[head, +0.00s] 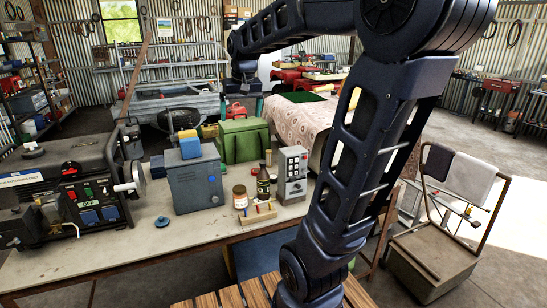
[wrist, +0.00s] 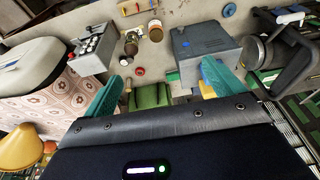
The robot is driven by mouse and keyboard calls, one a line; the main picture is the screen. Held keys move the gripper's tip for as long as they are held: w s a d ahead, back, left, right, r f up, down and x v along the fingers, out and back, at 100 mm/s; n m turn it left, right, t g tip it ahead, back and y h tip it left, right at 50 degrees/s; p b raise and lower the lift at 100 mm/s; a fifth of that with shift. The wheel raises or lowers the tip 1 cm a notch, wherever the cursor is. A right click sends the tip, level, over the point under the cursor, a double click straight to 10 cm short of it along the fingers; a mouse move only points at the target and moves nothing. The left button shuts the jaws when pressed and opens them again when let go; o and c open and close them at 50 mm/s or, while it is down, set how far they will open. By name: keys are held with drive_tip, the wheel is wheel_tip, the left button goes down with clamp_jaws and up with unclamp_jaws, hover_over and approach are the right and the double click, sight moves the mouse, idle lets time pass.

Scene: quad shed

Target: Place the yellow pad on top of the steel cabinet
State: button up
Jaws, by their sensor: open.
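The steel cabinet (head: 196,186) stands on the workbench, a grey-blue box; it also shows in the wrist view (wrist: 205,48).
A generator (head: 75,200) fills the bench's left. Bare bench (head: 130,250) shows in front.

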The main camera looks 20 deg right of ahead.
drive_tip(key=s+d+f, duration=0.2)
drive_tip(key=s+f, duration=0.2)
drive_tip(key=s, duration=0.4)
drive_tip(key=s+d+f+t, duration=0.1)
drive_tip(key=s+d+f, duration=0.1)
drive_tip(key=s+f, duration=0.3)
drive_tip(key=s, duration=0.4)
drive_tip(key=shift+s+t, duration=0.3)
